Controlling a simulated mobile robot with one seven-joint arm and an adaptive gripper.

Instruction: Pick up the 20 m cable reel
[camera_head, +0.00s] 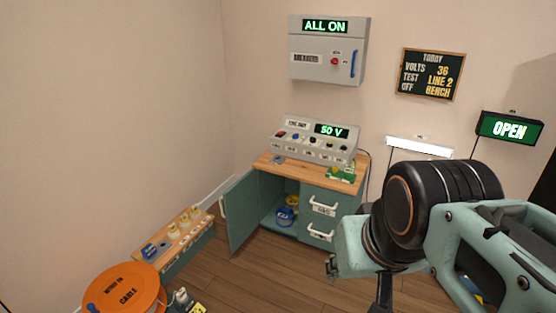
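A large orange reel (126,288) lies at the lower left, cut by the bottom edge. Its dark lettering includes "CABLE", but I cannot read a length. My arm fills the right side. Dark parts at its lower end, perhaps my gripper (384,291), are to the right of the orange reel and well apart from it. Their fingers do not show clearly.
A low bench (190,238) with small items stands left of the cabinet. The cabinet door is swung open to the left. A control panel (313,138) sits on the cabinet's wooden top. Wood floor (240,275) is clear in front.

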